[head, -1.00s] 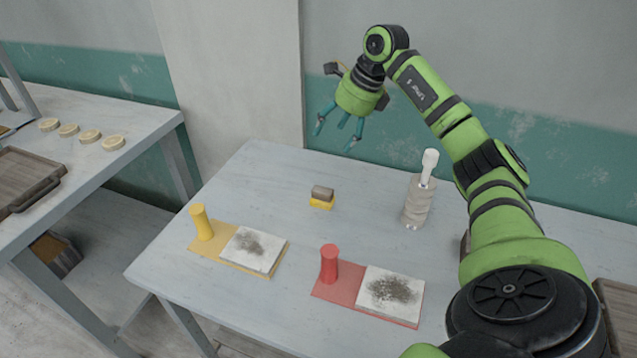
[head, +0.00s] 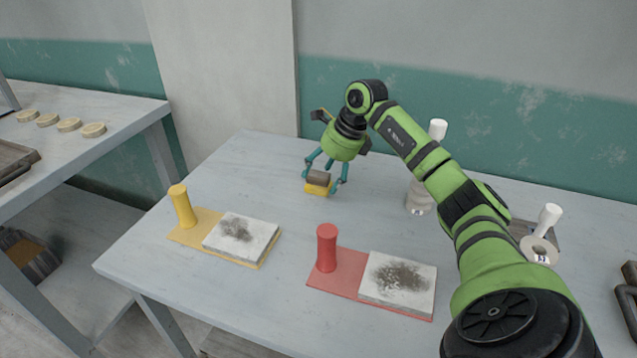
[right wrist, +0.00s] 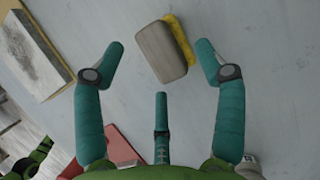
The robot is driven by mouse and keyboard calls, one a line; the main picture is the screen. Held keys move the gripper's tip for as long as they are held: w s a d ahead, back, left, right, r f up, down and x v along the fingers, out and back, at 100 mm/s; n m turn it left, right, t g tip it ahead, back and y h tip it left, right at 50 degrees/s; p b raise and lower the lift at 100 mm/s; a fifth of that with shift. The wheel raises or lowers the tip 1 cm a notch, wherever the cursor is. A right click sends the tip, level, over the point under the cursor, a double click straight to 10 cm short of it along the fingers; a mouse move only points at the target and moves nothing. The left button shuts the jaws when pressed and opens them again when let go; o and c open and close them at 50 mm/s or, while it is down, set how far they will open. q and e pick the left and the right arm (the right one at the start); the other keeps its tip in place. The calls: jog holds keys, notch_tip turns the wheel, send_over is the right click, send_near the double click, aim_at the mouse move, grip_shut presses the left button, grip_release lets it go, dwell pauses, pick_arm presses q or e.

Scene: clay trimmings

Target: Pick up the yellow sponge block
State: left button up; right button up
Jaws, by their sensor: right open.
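The yellow sponge block (head: 317,189) lies on the grey table with a brown-grey block (head: 319,177) on top of it. In the right wrist view the sponge (right wrist: 181,43) shows as a yellow strip along one side of the grey-brown block (right wrist: 160,53). My right gripper (head: 325,180) is low over the table at the sponge, its teal fingers spread around it. In the right wrist view the right gripper (right wrist: 160,65) is open, with the block between and slightly beyond the fingertips. I cannot tell whether any finger touches it. My left gripper is not in view.
A yellow board (head: 187,233) with a yellow cylinder (head: 182,206) and a red board (head: 335,285) with a red cylinder (head: 327,248) each bear a dusty white tile. White-handled tools (head: 437,131) stand at the right. The table between is clear.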

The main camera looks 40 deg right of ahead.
aim_at(317, 175)
jog(key=shift+x, duration=0.75)
jog(key=c, duration=1.1)
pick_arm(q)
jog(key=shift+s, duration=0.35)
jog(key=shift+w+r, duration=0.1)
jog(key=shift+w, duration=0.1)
pick_arm(e)
jog(key=shift+r, duration=0.15)
